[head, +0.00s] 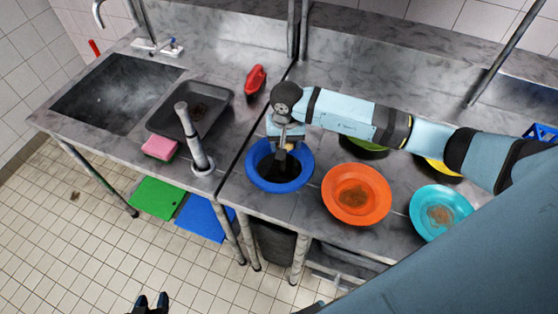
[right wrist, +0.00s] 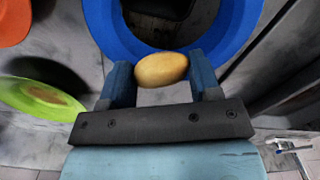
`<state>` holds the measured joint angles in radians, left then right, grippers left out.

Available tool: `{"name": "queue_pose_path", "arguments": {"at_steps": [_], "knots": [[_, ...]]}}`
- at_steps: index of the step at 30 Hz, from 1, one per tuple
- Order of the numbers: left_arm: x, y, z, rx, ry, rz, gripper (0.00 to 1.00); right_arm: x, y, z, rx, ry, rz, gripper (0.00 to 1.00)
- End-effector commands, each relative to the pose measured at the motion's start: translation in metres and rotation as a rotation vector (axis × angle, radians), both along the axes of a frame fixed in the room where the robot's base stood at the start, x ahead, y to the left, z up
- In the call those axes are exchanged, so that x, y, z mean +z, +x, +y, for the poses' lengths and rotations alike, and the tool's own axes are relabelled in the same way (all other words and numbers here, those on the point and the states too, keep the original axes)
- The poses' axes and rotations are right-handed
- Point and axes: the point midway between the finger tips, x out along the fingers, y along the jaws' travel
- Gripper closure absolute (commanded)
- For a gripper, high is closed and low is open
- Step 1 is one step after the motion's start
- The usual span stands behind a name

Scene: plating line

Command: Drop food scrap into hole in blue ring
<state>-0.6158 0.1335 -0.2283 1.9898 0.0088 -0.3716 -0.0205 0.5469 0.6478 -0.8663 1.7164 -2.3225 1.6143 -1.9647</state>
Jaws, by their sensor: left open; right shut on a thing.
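The blue ring (head: 255,173) lies on the grey marbled counter, with a dark hole in its middle. It also shows at the top of the right wrist view (right wrist: 112,35), where the hole is partly visible. My right gripper (head: 288,143) is over the ring, towards its far side. It is shut on the food scrap (right wrist: 162,69), a smooth tan oval lump held between the blue fingers. The gap between scrap and ring is hard to judge. My left gripper (head: 152,302) is open and empty at the bottom edge, over the floor.
An orange plate (head: 335,185) and a turquoise plate (head: 420,212), both with food remains, stand right of the ring. Green (head: 365,152) and yellow (head: 440,168) dishes are partly behind my right arm. A grey tray (head: 222,97), pink sponge (head: 159,147) and red brush (head: 255,79) lie left.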

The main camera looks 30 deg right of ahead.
Motion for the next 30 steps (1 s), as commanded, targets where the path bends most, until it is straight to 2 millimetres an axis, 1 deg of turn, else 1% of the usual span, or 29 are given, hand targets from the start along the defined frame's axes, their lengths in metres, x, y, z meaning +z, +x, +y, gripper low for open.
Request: {"name": "queue_pose_path", "arguments": {"at_steps": [1, 4, 5, 13, 17, 20, 30], "knots": [[0.000, 0.000, 0.000, 0.000, 0.000, 0.000, 0.57, 0.000, 0.000, 0.000, 0.000, 0.000, 0.000, 0.41], [0.000, -0.001, 0.000, -0.001, 0.001, 0.000, 0.57, 0.000, 0.000, 0.000, 0.000, 0.000, 0.000, 0.18], [0.000, -0.001, 0.000, -0.001, 0.001, 0.000, 0.57, 0.000, 0.000, 0.000, 0.000, 0.000, 0.000, 0.13], [-0.001, -0.001, 0.001, 0.001, 0.002, -0.001, 0.57, 0.001, 0.000, 0.000, 0.000, 0.000, 0.000, 0.13], [-0.003, -0.001, 0.002, 0.001, 0.002, -0.001, 0.57, 0.010, 0.001, -0.001, 0.000, 0.000, -0.002, 0.13], [-0.008, -0.001, 0.002, 0.001, 0.002, 0.000, 0.57, 0.025, 0.001, -0.001, 0.001, -0.001, -0.004, 0.13], [-0.024, -0.003, -0.003, -0.008, -0.003, 0.009, 0.57, 0.102, 0.001, 0.000, 0.000, -0.001, -0.005, 0.13]]}}
